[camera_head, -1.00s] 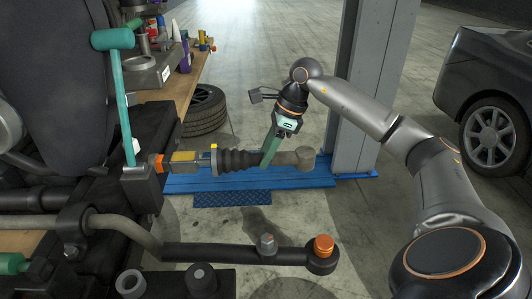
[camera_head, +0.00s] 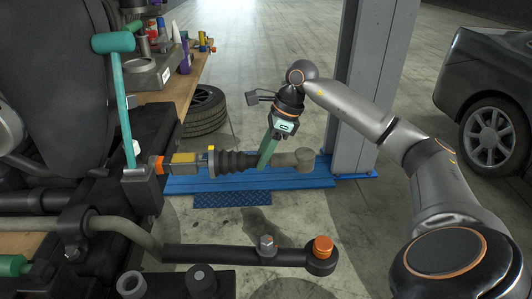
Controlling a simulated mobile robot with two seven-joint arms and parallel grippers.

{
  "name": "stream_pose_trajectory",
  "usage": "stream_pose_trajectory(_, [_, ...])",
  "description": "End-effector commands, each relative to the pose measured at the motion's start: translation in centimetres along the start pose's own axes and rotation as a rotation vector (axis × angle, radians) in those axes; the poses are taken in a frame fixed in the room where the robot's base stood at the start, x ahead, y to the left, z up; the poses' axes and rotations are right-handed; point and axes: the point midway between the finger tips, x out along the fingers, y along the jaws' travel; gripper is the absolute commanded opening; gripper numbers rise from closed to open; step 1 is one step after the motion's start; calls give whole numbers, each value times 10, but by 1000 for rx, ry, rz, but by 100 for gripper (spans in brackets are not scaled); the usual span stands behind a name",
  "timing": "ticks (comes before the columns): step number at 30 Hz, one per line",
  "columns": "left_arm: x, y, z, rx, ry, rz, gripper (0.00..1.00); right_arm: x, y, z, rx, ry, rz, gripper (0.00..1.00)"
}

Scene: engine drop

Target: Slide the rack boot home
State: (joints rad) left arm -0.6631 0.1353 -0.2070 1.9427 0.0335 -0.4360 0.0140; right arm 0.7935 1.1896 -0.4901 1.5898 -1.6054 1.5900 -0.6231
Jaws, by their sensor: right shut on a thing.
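The rack boot (camera_head: 236,162) is a black ribbed bellows on a horizontal rod. Its left end meets a pale collar (camera_head: 212,161) with a yellow mark, beside the rack housing with a yellow block (camera_head: 184,158). The grey tie rod end (camera_head: 304,160) sticks out to the right. My right gripper (camera_head: 266,160) comes down from above with green fingers, shut at the boot's right end, where boot and rod meet. The far finger is hidden. My left gripper is not in view.
A black arm with an orange cap (camera_head: 323,246) crosses the foreground. A teal hammer-shaped tool (camera_head: 113,40) stands at the left. A grey post (camera_head: 362,90) on a blue base rises behind. A workbench (camera_head: 180,85) with tools and stacked tires (camera_head: 205,110) are at back left.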

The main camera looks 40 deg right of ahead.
Motion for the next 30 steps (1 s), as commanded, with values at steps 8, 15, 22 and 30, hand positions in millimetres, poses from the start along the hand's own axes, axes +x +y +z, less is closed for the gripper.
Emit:
stream_pose_trajectory(8, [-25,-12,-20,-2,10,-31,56,21,1,67,0,-7,4,0])
stream_pose_trajectory(15, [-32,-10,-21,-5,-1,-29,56,43,0,110,1,-5,1,0])
stream_pose_trajectory(22, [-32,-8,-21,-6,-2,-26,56,48,0,119,0,-4,-3,0])
stream_pose_trajectory(30, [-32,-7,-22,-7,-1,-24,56,48,0,120,-1,-8,-3,48])
